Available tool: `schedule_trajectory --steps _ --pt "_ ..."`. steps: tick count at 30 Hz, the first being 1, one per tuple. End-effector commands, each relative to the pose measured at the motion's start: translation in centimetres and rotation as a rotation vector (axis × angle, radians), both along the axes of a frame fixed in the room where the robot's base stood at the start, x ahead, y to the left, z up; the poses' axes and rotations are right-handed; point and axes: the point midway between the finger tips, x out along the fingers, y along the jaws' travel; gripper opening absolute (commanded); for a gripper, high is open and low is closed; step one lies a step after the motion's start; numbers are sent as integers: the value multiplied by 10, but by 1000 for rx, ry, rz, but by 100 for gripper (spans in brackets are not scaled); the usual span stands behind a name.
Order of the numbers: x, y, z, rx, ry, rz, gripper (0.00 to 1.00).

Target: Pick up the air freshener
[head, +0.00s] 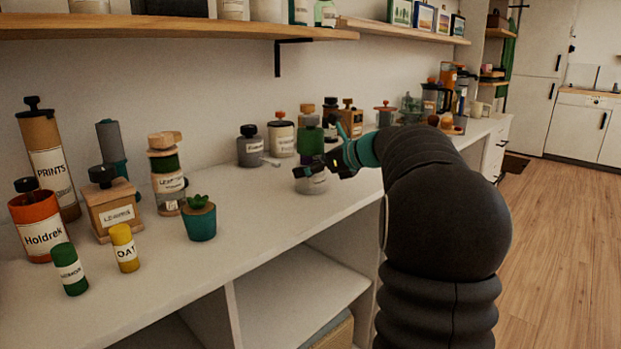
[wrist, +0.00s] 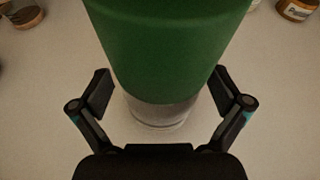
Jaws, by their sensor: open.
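A tall container with a green upper part (head: 311,137) and a pale lower part stands on the white counter in front of my gripper (head: 324,167). It fits the air freshener, but I cannot read its label. In the wrist view, the green body (wrist: 175,45) fills the upper middle, with its pale, clear-looking base below. My gripper (wrist: 160,93) is open there, one finger on each side of the container, with gaps showing. The gripper hides part of the container in the head view.
The white counter (head: 262,222) holds several jars and bottles behind and beyond the container. A small potted plant (head: 201,222), a yellow jar (head: 125,252) and an orange canister (head: 38,228) stand nearer at left. A wooden shelf (head: 180,27) runs above.

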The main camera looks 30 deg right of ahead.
Motion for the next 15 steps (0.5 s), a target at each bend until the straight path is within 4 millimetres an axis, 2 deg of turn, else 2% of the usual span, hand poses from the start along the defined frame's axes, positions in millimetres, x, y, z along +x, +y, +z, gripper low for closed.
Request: schedule_trajectory --steps 5,6,15 --pt "1 0 0 0 0 -1 100" --pt "1 0 0 0 0 -1 98" --pt "1 0 0 0 0 0 23"
